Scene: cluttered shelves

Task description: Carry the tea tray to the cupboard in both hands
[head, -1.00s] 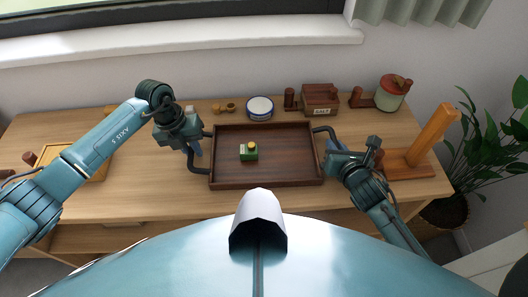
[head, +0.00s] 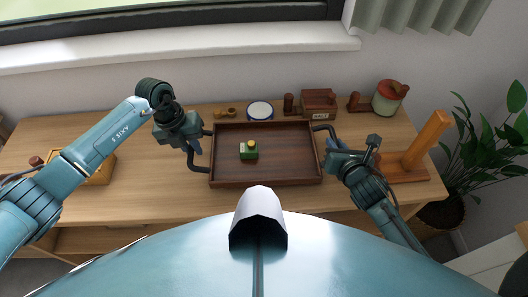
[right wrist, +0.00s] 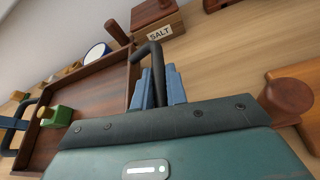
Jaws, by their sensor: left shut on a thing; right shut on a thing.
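The tea tray (head: 240,182) is a dark brown rectangular wooden tray with raised walls and a dark bar handle at each end. It looks level and seems held a little above the wooden table; the gap beneath is hidden. A small green box with a yellow knob (head: 249,153) stands upright in it, left of centre. My left gripper (head: 196,148) is shut on the left handle. My right gripper (head: 330,145) is shut on the right handle; in the right wrist view its blue fingers (right wrist: 159,90) close around the dark bar. No cupboard is recognisable.
Behind the tray stand a blue-and-white round container (head: 260,111), a salt box (head: 318,103) and a red-lidded jar (head: 389,98). A wooden stand with a slanted post (head: 425,140) is near my right gripper. A plant (head: 490,145) is at right. A light wooden tray (head: 96,172) lies left.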

